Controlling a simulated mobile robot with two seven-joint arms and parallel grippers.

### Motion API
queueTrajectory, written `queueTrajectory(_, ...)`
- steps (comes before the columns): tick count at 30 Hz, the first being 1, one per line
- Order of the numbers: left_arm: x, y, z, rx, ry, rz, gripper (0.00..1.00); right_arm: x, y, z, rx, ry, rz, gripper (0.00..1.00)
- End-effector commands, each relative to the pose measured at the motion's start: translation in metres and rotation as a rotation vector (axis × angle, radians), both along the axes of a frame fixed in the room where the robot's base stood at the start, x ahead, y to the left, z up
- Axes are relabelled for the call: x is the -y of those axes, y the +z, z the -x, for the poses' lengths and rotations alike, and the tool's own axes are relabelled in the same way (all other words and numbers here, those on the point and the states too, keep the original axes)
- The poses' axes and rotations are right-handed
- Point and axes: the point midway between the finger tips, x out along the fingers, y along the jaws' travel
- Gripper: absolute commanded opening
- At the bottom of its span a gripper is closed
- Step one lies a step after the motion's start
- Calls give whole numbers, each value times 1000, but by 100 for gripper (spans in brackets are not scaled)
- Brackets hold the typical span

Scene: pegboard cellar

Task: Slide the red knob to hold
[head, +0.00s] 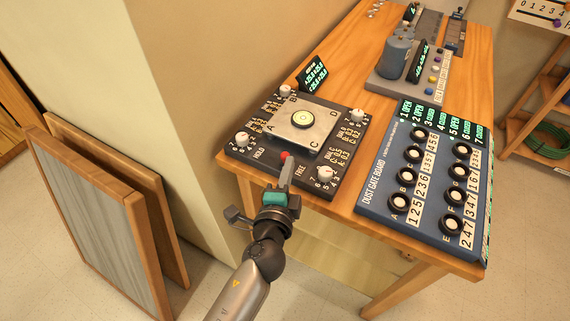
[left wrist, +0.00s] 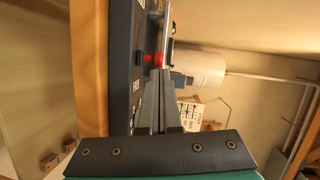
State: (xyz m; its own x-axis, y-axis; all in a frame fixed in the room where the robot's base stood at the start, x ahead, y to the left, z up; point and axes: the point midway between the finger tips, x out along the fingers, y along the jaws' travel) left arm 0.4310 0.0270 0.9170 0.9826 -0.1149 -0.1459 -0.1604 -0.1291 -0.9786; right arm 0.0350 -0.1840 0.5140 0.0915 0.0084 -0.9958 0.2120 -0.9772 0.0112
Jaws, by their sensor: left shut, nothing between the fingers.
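The red knob (head: 284,155) sits at the near edge of a dark control board (head: 240,156), between the printed words HOLD on the left and FREE on the right. My left gripper (head: 289,161) is shut and empty, with its fingertips right at the knob on its FREE side. In the left wrist view the red knob (left wrist: 153,58) shows just beside the fingers (left wrist: 163,68), touching or nearly so; I cannot tell which. The fingers partly hide the knob's surroundings. My right gripper is not in view.
The board carries white dials at its corners and a grey plate (head: 292,122) with a round level. To the right lies the blue dust gate board (head: 381,170) with black-ringed knobs. A grey canister (head: 396,58) stands behind on the wooden table (head: 335,38). Framed panels (head: 90,210) lean at left.

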Motion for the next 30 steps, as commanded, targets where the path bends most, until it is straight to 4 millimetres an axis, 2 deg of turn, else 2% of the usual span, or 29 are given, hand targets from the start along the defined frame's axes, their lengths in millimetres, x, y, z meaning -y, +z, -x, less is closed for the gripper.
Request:
queueTrajectory(11,0,0,0,0,0,0,0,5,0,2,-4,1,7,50)
queueTrajectory(20,-34,1,-15,1,1,-3,0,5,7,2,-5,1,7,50)
queueTrajectory(30,-36,0,-16,1,3,-1,0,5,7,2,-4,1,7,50)
